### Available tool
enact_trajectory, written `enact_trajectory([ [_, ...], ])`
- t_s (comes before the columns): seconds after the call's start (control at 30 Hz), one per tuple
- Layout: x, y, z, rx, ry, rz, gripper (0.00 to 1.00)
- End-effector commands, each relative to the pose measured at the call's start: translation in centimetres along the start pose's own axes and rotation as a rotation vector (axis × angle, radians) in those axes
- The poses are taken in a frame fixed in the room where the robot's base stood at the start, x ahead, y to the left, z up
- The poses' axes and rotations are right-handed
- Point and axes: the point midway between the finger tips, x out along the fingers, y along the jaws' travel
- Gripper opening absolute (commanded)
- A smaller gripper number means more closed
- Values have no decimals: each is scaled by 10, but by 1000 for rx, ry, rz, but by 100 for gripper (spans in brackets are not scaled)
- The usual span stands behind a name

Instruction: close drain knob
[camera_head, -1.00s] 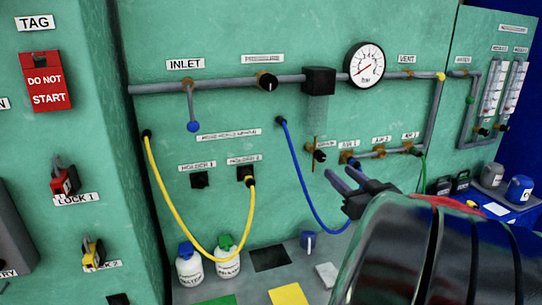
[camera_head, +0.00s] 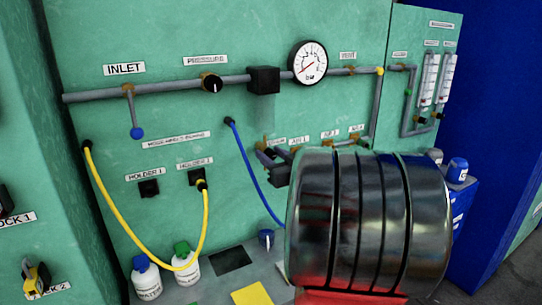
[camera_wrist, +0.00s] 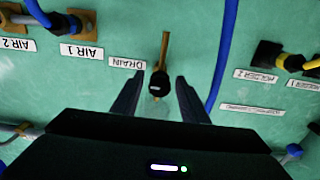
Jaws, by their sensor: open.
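The drain knob (camera_wrist: 157,86) is a small black knob on a brass stem in the wrist view, below the upside-down DRAIN label (camera_wrist: 128,63). My gripper (camera_wrist: 160,76) is open, with one dark finger on each side of the knob. Gaps show between the fingers and the knob, so neither finger visibly touches it. In the head view my gripper (camera_head: 268,156) is at the drain valve beneath the black box on the pipe. My arm and gripper hide most of the knob there.
A blue hose (camera_wrist: 222,50) hangs close to the right of the gripper in the wrist view. The AIR 1 fitting (camera_wrist: 80,22) is on the left. In the head view a yellow hose (camera_head: 112,226) loops from the wall to HOLDER 2, above two white bottles (camera_head: 147,280).

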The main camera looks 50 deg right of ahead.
Motion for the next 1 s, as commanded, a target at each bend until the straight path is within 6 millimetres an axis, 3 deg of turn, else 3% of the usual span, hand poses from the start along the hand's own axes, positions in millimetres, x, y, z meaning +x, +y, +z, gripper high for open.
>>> enact_trajectory([
  [0.2,0,0,0,0,0,0,40],
  [0.77,0,1,0,0,0,2,2],
  [1.0,0,1,0,-9,0,2,0],
])
